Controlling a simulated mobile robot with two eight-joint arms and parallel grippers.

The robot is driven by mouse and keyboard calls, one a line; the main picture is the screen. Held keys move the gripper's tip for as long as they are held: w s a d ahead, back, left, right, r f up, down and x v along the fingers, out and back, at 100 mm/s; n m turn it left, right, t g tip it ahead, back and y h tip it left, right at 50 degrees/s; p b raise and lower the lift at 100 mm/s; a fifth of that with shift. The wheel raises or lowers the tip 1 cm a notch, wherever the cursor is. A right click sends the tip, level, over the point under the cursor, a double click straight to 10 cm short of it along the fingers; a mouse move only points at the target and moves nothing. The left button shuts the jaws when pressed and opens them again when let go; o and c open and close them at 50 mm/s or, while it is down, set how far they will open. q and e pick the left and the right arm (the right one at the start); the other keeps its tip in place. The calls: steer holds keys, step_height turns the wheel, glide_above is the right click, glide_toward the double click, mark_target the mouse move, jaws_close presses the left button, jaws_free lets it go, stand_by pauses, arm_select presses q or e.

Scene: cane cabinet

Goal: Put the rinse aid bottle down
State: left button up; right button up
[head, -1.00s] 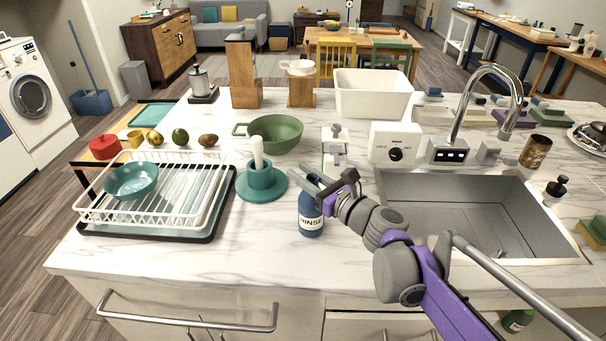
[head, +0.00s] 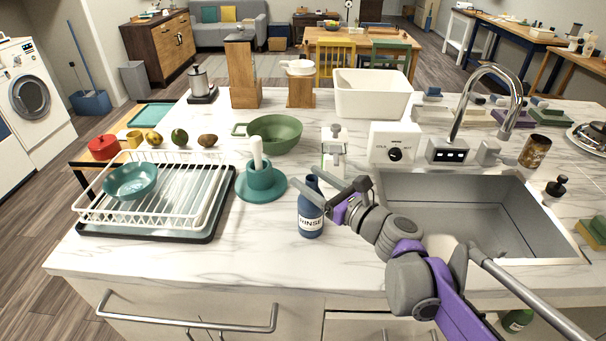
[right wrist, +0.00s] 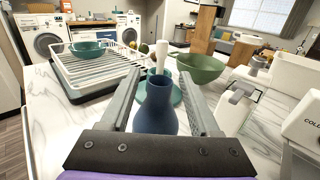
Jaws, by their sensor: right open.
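The rinse aid bottle (head: 311,212) is dark blue with a white label reading "RINSE". It stands upright on the white marble counter (head: 262,240), left of the sink. My right gripper (head: 314,190) is open at the bottle's upper part. In the right wrist view the bottle (right wrist: 157,110) stands between the two spread fingers, with gaps visible on both sides near its neck. The bottle's base is hidden in that view. My left gripper is not in view.
A teal holder with a white brush (head: 260,182) stands just behind-left of the bottle. A white dish rack (head: 205,170) is at left, a green bowl (head: 275,134) behind. The sink (head: 480,215) lies right. The counter in front of the bottle is clear.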

steer(key=v, duration=0.9)
